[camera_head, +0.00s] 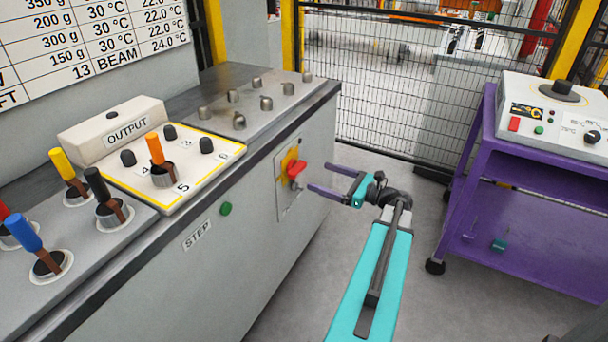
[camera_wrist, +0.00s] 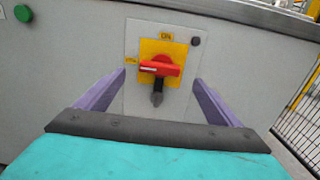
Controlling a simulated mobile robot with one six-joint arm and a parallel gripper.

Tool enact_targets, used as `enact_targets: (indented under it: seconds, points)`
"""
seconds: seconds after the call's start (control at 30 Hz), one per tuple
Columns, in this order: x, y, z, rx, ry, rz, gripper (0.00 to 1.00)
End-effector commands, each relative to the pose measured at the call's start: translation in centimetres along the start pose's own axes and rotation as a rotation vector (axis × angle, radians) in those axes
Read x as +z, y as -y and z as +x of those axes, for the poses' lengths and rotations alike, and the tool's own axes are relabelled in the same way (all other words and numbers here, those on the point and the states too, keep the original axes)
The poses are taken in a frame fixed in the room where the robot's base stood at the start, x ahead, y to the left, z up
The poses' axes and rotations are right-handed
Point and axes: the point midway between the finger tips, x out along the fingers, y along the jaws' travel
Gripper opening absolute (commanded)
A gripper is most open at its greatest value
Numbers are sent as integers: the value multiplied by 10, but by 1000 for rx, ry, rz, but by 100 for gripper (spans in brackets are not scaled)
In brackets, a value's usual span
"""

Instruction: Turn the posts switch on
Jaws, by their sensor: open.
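A red rotary switch handle (camera_head: 296,171) sits on a yellow plate (camera_head: 288,160) on the front face of the grey cabinet. In the wrist view the red handle (camera_wrist: 160,68) lies about horizontal, with a dark stem hanging below it.
A green button (camera_head: 225,209) and a STEP label (camera_head: 197,236) are on the same cabinet face. Levers, including an orange one (camera_head: 155,150), and knobs stand on top. A purple cart (camera_head: 465,160) stands at the right. A mesh fence (camera_head: 400,90) is behind. Floor between is clear.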

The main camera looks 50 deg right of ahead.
Motion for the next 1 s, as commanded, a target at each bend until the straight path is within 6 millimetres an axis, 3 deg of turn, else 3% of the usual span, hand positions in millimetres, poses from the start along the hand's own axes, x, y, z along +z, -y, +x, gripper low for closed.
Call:
enact_targets:
  seconds: [0.5, 1.0]
  points:
    - [0, 0, 61, 1, 0, -1, 88]
    - [0, 0, 70, -2, 0, 0, 88]
